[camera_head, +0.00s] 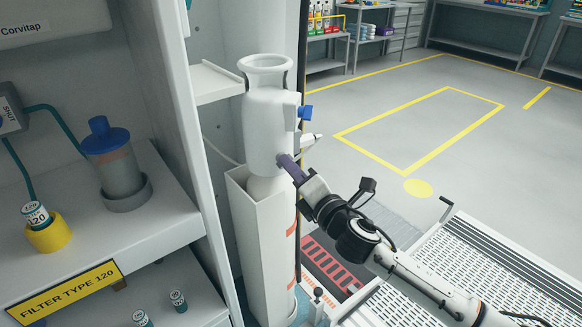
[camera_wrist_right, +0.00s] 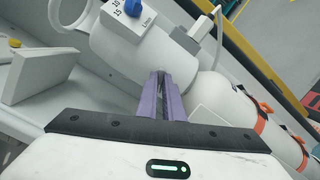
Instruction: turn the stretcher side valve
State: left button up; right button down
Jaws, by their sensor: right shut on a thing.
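A white bottle head (camera_head: 262,140) with a ring handle on top stands upright in a tall white holder (camera_head: 262,240). A blue knob (camera_head: 305,112) sits on its right side; in the right wrist view the knob (camera_wrist_right: 134,8) is beside number markings. A pale spout-like part (camera_head: 311,140) sticks out below it. My right gripper (camera_head: 288,163), with purple fingers, reaches the lower side of the bottle head, below and apart from the blue knob. Its fingers (camera_wrist_right: 164,80) are nearly together, shut on a small part there that they hide. My left gripper is not in view.
A white cabinet with a shelf (camera_head: 215,82) is close on the left, holding a blue-capped canister (camera_head: 113,165) and a yellow-based bottle (camera_head: 48,236). A ramp (camera_head: 470,265) lies at the lower right. Open floor (camera_head: 385,95) with yellow lines is behind.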

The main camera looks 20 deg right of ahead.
jog(key=shift+m, duration=0.3)
pick_arm(q)
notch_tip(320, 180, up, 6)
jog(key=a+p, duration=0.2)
jog(key=p, duration=0.7)
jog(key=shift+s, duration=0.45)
pick_arm(e)
jog(key=shift+f+m, duration=0.15)
jog(key=shift+m, duration=11.25)
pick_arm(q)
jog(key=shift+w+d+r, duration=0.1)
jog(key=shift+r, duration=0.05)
pick_arm(e)
jog(key=c, duration=1.9)
grip_release()
